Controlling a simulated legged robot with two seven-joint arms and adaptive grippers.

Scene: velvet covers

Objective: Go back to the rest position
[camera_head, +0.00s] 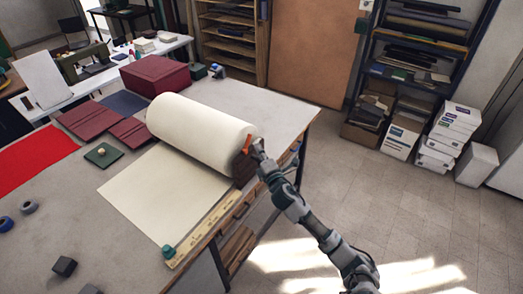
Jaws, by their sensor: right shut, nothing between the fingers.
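My right arm comes in from the bottom right. My right gripper (254,145) is shut with nothing held, at the right end of a large cream roll (200,124). A small orange-red piece shows right at the fingertips; I cannot tell whether they touch it. The roll lies on the work table (282,108), with a flat cream sheet (155,195) spread in front of it. My left gripper is not in view.
Dark red covers (85,119), a dark red box (155,75) and a green pad (104,154) lie on the table. A ruler (205,232) lies along the near edge. Shelves (425,50) and white boxes (403,138) stand at the back right. The floor (400,215) right of the table is clear.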

